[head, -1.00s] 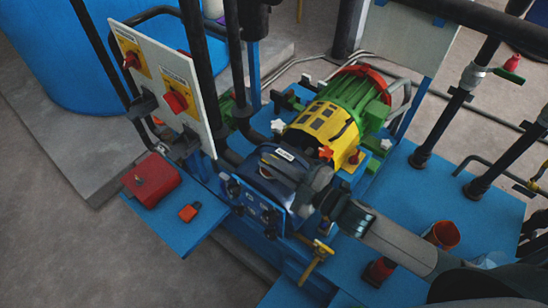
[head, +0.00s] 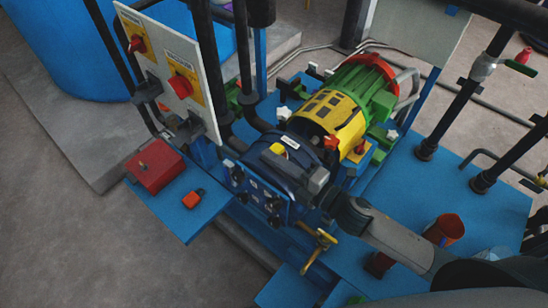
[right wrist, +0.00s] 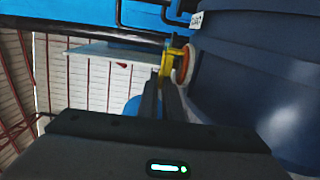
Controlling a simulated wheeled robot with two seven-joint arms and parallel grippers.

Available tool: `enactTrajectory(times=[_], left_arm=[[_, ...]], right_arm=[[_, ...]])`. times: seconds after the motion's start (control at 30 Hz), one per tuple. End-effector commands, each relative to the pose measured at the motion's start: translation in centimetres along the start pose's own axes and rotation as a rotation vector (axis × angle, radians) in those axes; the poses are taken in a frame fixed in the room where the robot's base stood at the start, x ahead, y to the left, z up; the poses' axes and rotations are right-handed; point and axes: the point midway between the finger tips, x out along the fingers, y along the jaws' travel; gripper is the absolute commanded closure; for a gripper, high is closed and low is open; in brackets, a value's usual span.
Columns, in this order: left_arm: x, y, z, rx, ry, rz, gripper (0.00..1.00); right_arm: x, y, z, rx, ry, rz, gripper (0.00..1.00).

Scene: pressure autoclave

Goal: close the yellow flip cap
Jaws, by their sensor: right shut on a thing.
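The yellow flip cap (head: 277,149) shows as a small yellow patch on top of the dark blue rounded housing (head: 262,166) in the head view. In the right wrist view the yellow cap (right wrist: 170,62) stands at the fingertips, beside a round orange and white rim (right wrist: 187,64) on the housing's side. My right gripper (head: 296,166) reaches over the housing from the right. Its fingers (right wrist: 163,88) are close together and shut on the yellow cap. The fingers and gripper body hide part of the cap. My left gripper is not in view.
A yellow and green motor (head: 340,112) stands just behind the housing. A switch panel (head: 174,72) and dark vertical pipes rise at the left. A red box (head: 155,166) sits on a blue shelf (head: 190,225). A brass-coloured valve handle (head: 318,247) is in front. An orange cup (head: 444,231) stands right.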

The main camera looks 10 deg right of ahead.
Motion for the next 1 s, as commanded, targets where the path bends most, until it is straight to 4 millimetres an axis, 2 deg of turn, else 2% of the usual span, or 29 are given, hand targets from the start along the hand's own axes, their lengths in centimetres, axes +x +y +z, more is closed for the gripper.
enactTrajectory(times=[0.3,0.33,0.4,1.0], left_arm=[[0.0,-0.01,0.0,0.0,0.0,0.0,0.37],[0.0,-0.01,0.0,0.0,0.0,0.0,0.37],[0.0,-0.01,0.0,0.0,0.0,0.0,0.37],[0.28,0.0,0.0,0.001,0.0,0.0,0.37]], right_arm=[[-0.01,-0.05,0.0,-0.001,0.0,-0.001,1.0],[-0.01,-0.05,0.0,-0.001,0.0,-0.001,0.87],[-0.01,-0.05,0.0,-0.001,0.0,-0.001,0.75],[-0.59,-0.2,0.0,0.0,0.0,-0.002,0.75]])
